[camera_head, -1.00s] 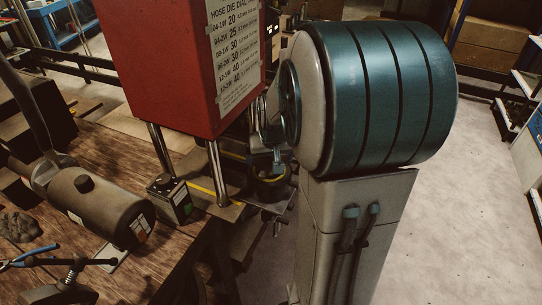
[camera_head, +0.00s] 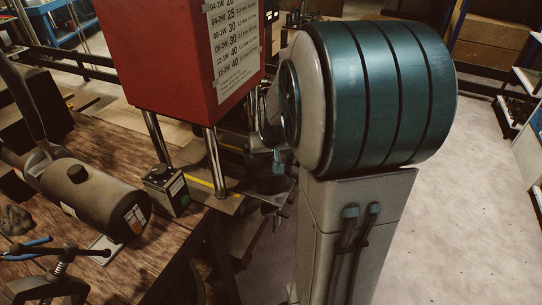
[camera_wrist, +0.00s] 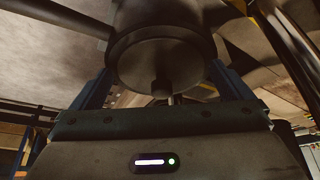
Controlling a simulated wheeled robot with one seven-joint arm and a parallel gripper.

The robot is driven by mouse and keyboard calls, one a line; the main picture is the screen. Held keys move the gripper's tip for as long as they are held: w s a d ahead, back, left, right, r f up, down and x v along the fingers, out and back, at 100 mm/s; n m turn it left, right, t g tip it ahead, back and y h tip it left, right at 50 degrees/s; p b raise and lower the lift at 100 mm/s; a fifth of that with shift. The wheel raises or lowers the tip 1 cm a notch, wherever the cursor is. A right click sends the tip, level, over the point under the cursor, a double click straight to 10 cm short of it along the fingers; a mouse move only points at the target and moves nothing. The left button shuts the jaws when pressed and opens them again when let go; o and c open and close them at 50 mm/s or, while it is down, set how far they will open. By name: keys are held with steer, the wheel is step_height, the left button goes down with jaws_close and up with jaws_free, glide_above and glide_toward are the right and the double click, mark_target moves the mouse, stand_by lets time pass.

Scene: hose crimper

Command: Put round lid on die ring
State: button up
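My gripper (camera_wrist: 162,92) fills the lower wrist view, its two blue-grey fingers on either side of a dark round piece, which I take for the round lid (camera_wrist: 158,58). The lid fills the gap between the fingers, and a small stub stands on its near face. In the head view my gripper (camera_head: 278,160) is small and partly hidden by my own arm, beside the red machine's front post. The die ring cannot be made out clearly; a dark shape below my gripper in that view is too dim to name. The gap between lid and ring cannot be judged.
The red machine (camera_head: 180,60) with its dial chart stands on metal posts (camera_head: 215,165). A small black control box (camera_head: 166,190) sits at its foot. A dark cylinder tool (camera_head: 95,202) and blue-handled pliers (camera_head: 28,247) lie on the wooden bench (camera_head: 150,255).

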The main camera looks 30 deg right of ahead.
steer(key=shift+s+a+f, duration=0.1)
steer(key=shift+f, duration=0.1)
steer(key=shift+s+r, duration=0.1)
steer(key=shift+r, duration=0.45)
steer(key=b+v, duration=0.1)
steer(key=v, duration=1.2)
steer(key=s+a+f+n+g+y, duration=0.1)
steer(key=s+a+f+n, duration=0.2)
steer(key=s+a+f, duration=0.5)
steer(key=s+a, duration=0.3)
steer(key=s, duration=0.1)
steer(key=shift+a, duration=0.25)
